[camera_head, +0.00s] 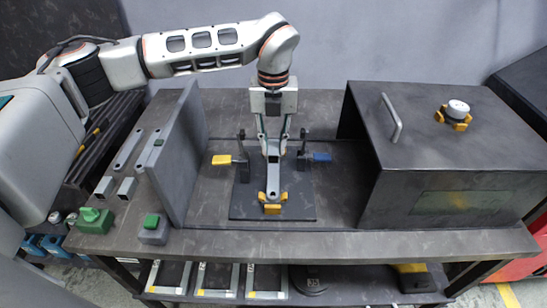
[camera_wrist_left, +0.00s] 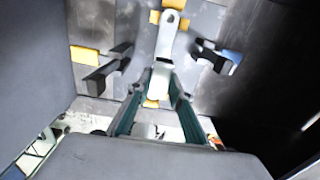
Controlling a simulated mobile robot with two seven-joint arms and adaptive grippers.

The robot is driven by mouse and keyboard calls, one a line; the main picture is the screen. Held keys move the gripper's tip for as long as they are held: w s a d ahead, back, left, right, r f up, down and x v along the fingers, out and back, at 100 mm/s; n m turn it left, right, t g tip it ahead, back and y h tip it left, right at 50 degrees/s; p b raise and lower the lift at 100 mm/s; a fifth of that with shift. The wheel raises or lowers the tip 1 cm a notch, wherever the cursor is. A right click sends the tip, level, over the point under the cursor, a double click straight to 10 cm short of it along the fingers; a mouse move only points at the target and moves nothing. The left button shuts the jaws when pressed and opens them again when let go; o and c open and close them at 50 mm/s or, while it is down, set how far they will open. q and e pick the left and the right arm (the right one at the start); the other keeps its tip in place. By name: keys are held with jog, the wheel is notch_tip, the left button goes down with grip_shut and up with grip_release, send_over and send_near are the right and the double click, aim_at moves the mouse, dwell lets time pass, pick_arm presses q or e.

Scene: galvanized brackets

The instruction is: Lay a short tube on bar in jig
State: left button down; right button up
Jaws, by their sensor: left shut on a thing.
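My left gripper (camera_head: 273,147) reaches down over the jig (camera_head: 243,205), shut on a short square tube (camera_head: 273,158), whose dark open end faces the camera. The tube also shows between the fingers in the left wrist view (camera_wrist_left: 160,82). The flat grey bar (camera_head: 272,182) lies in the jig, its rounded, holed end between yellow stops (camera_head: 272,208). The tube is over the bar's far end; I cannot tell whether they touch. Clamps with a yellow handle (camera_head: 222,159) and a blue handle (camera_head: 322,156) stand either side, arms apart from the tube. My right gripper is out of view.
Two more short tubes (camera_head: 105,185) (camera_head: 126,188) and another flat bar (camera_head: 128,150) lie on the bench at left. An upright grey panel (camera_head: 180,150) stands left of the jig. A large dark box (camera_head: 450,150) with a handle stands at right.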

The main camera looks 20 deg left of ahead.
aim_at(274, 159)
pick_arm(q)
jog(key=shift+f, duration=2.7)
jog(key=shift+f, duration=0.2)
jog(key=c, duration=1.8)
grip_release()
jog(key=shift+r, duration=0.1)
notch_tip(274, 159, up, 12)
jog(key=shift+r+b, duration=0.15)
jog(key=shift+b, duration=0.15)
